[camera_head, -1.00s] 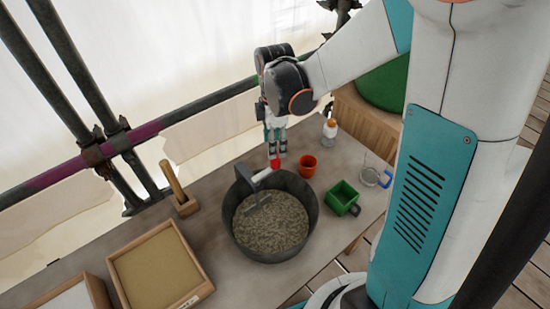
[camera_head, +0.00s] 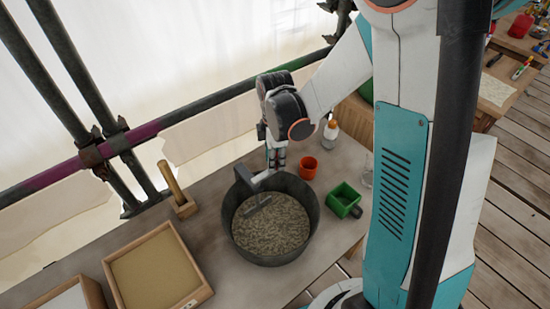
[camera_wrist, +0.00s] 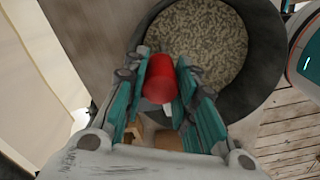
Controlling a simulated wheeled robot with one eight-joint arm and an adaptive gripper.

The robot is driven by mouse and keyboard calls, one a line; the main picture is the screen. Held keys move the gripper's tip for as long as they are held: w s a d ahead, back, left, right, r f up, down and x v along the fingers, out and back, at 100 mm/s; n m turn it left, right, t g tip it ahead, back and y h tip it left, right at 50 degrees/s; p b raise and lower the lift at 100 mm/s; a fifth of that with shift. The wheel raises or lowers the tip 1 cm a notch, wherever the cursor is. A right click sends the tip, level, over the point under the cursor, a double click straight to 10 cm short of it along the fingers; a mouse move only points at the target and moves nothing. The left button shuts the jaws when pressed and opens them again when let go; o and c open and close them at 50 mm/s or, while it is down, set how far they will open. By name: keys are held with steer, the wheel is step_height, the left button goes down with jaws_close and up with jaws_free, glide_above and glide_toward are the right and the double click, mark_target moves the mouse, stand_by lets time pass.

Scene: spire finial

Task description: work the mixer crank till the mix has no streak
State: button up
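The mixer is a dark grey tub (camera_head: 310,240) on the bench, holding a speckled grey-beige mix (camera_head: 272,232). I can make out no clear streak in it. The wrist view also shows the mix (camera_wrist: 205,42). A grey crank arm (camera_head: 266,178) lies across the tub's back rim, with a paddle bar (camera_head: 258,205) at the mix surface. My gripper (camera_head: 276,160) is at the back rim. In the wrist view, the red crank knob (camera_wrist: 160,80) sits between my gripper's fingers (camera_wrist: 162,75), which appear to touch it on both sides. The head view hides the knob.
A wooden-handled tool in a block (camera_head: 180,193) and a framed sand-coloured tray (camera_head: 157,272) are left. A pole rail (camera_head: 215,102) runs behind the bench.

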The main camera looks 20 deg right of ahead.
jaws_close()
steer(key=s+a+m+b, duration=0.2)
steer(key=s+a+m, duration=0.2)
steer(key=m, duration=0.8)
steer(key=s+a+m+b, duration=0.1)
steer(key=s+a+m, duration=0.4)
steer(key=m, duration=0.7)
steer(key=shift+s+m+b, duration=0.15)
steer(key=shift+m+b, duration=0.2)
steer(key=shift+m, duration=0.05)
steer(key=shift+r, duration=0.1)
